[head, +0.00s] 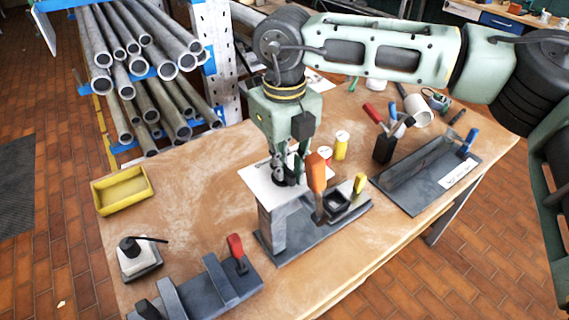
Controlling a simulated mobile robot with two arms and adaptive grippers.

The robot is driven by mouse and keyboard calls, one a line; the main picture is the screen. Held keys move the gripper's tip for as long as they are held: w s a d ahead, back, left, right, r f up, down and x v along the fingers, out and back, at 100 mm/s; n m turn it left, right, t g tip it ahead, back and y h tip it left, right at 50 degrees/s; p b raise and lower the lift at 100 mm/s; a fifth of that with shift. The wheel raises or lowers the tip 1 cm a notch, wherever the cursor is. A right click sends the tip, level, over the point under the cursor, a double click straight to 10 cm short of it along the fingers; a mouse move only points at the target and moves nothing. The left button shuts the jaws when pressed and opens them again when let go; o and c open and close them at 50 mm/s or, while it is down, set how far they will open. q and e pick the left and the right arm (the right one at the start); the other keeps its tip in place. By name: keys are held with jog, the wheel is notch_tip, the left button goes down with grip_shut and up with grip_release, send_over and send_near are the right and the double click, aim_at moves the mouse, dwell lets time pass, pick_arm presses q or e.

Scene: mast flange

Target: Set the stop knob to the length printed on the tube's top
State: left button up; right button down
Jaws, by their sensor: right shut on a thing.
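My right gripper (284,176) points straight down over a white plate (258,188) on top of a grey stand. Its jaws are shut on a small dark part at the plate, which looks like the stop knob; the jaws hide most of it. I can make out no scale marks or pointer on the plate. No tube with a readable printed length shows; several grey tubes (150,52) lie in a rack at the upper left, with only their sides and open ends visible. My left gripper is not in view.
Close to my right gripper are an orange handle (317,172) and a yellow handle (360,183). A yellow tray (122,190), a black-topped device (138,256) and a red-handled fixture (237,248) stand on the left side. A grey channel (420,165) lies right. Left-middle bench is clear.

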jog(key=shift+f+m+b, duration=0.15)
jog(key=shift+m+b, duration=0.25)
jog(key=shift+b, duration=0.2)
jog(key=m+b, duration=0.3)
jog(key=b, duration=0.1)
jog(key=shift+a+f+m+b, duration=0.1)
jog(key=shift+m+b, duration=1.25)
jog(key=shift+m, duration=0.15)
jog(key=shift+r+m+b, duration=0.2)
jog(key=shift+m+b, duration=0.4)
jog(key=shift+m, duration=0.2)
jog(key=shift+r, duration=0.1)
jog(key=c, duration=1.8)
grip_release()
